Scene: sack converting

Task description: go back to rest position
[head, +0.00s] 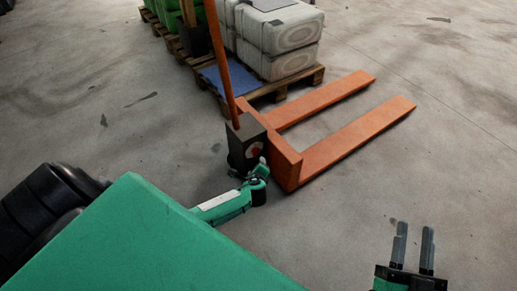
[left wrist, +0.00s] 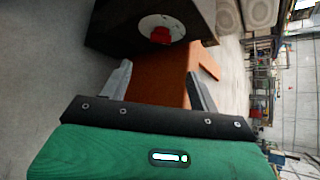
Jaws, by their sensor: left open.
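My right gripper (head: 415,234) shows at the lower right of the head view. Its two dark fingers point up the picture, apart, with only bare floor between them. My left gripper (left wrist: 159,60) shows in the left wrist view, its fingers spread wide and nothing held. Beyond them are the orange frame of a pallet jack (left wrist: 165,88) and its dark box (left wrist: 115,25) with a red button on a pale disc. I cannot clearly pick out the left gripper's fingers in the head view.
The orange pallet jack (head: 287,160) stands at the centre, its forks pointing upper right. Behind it, a wooden pallet (head: 262,92) bears a blue sheet (head: 228,76) and pale stacked sacks (head: 283,65). Concrete floor (head: 430,150) is clear at right.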

